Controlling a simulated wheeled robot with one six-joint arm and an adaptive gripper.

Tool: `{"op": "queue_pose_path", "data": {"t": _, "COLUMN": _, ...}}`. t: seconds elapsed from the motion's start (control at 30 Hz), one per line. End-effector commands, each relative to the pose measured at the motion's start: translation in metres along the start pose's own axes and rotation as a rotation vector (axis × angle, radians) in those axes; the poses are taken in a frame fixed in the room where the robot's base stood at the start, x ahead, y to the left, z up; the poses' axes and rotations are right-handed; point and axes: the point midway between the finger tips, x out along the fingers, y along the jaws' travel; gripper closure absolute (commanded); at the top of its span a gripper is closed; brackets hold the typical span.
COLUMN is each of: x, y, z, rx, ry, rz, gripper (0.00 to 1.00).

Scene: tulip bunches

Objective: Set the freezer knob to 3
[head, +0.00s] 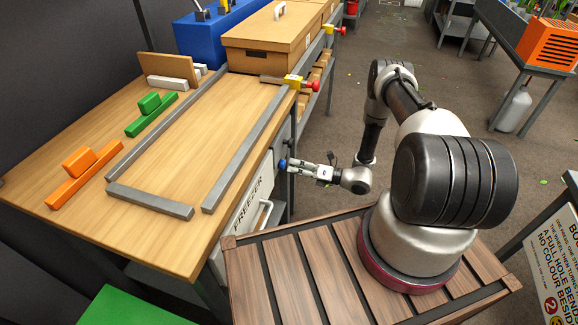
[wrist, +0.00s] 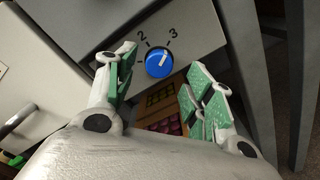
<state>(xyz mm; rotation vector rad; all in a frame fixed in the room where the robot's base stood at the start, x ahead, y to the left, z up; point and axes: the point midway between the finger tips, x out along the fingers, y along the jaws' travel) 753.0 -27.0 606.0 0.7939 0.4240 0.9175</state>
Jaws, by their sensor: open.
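The blue round freezer knob (wrist: 158,63) sits on a pale panel in the wrist view, with the printed marks 2 and 3 above it. Its white pointer line slants up and right, roughly toward the 3. My gripper (wrist: 163,62) is open, its green-padded fingers on the left and right of the knob with gaps on both sides. I cannot tell how far the fingertips are from the panel. In the head view, my gripper (head: 290,165) is at the bench's right side, by the white front marked FREEZER (head: 254,206). The blue spot at its tips looks like the knob.
A wooden bench top (head: 120,205) with grey rails (head: 150,201) lies above the freezer front. A white handle (head: 265,214) sticks out below my gripper. A yellow fitting with a red knob (head: 312,86) juts from the bench edge farther back. Open floor lies behind my arm.

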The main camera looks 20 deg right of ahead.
Motion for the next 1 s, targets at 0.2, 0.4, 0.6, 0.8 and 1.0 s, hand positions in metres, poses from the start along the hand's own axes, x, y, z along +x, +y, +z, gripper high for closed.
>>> {"op": "queue_pose_path", "data": {"t": 0.2, "x": -0.051, "y": -0.001, "z": 0.001, "rx": 0.0, "ry": -0.005, "rz": -0.004, "gripper": 0.47}}
{"op": "queue_pose_path", "data": {"t": 0.4, "x": -0.079, "y": -0.001, "z": 0.0, "rx": 0.0, "ry": -0.002, "rz": -0.002, "gripper": 0.47}}
{"op": "queue_pose_path", "data": {"t": 0.6, "x": -0.087, "y": 0.0, "z": 0.0, "rx": 0.0, "ry": -0.001, "rz": -0.001, "gripper": 0.47}}
{"op": "queue_pose_path", "data": {"t": 0.8, "x": -0.087, "y": 0.0, "z": 0.0, "rx": 0.0, "ry": -0.001, "rz": -0.001, "gripper": 0.47}}
{"op": "queue_pose_path", "data": {"t": 1.0, "x": -0.086, "y": 0.0, "z": 0.0, "rx": -0.002, "ry": -0.001, "rz": -0.001, "gripper": 0.47}}
